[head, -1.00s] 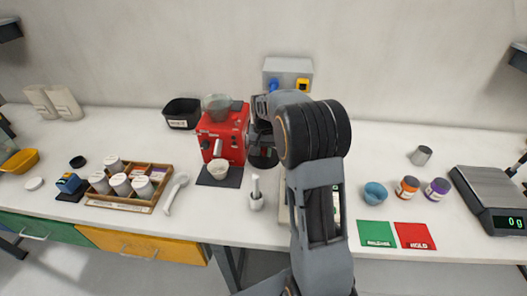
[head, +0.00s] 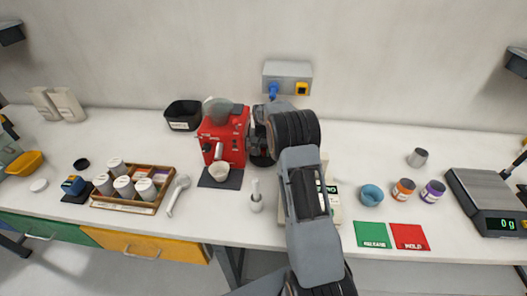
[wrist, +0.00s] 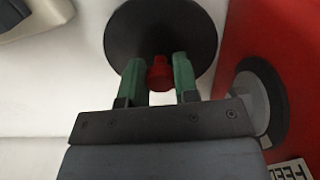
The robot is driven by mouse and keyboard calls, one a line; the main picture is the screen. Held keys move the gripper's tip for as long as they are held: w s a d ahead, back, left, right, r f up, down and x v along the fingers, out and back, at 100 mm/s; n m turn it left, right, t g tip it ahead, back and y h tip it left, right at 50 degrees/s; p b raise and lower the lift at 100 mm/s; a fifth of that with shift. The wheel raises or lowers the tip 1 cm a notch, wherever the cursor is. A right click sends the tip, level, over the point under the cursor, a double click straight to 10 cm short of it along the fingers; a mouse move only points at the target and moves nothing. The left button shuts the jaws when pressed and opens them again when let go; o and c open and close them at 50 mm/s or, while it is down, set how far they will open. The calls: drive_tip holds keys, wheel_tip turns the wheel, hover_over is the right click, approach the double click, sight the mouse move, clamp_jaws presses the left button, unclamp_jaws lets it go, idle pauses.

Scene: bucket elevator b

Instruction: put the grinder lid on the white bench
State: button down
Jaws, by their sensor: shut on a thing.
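The grinder lid is a black disc with a red knob (wrist: 160,74). It shows in the wrist view with its dark plate (wrist: 160,30) beyond the fingertips. My gripper (wrist: 158,78) has green fingers, one on each side of the knob, and is shut on it. In the head view the lid (head: 262,160) is a dark disc just right of the red grinder (head: 226,137), partly hidden by my wrist. The white bench (head: 350,150) spreads beneath. I cannot tell whether the lid touches the bench.
A white cup (head: 219,171) stands in front of the grinder. A black bin (head: 183,115) is behind left, and a grey socket box (head: 288,77) on the wall behind. Bench right of my arm is clear towards a metal cup (head: 418,157).

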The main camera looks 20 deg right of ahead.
drive_tip(key=shift+f, duration=0.6)
drive_tip(key=shift+f, duration=0.2)
drive_tip(key=c, duration=0.9)
unclamp_jaws()
drive_tip(key=shift+o, duration=0.2)
drive_tip(key=shift+r, duration=0.1)
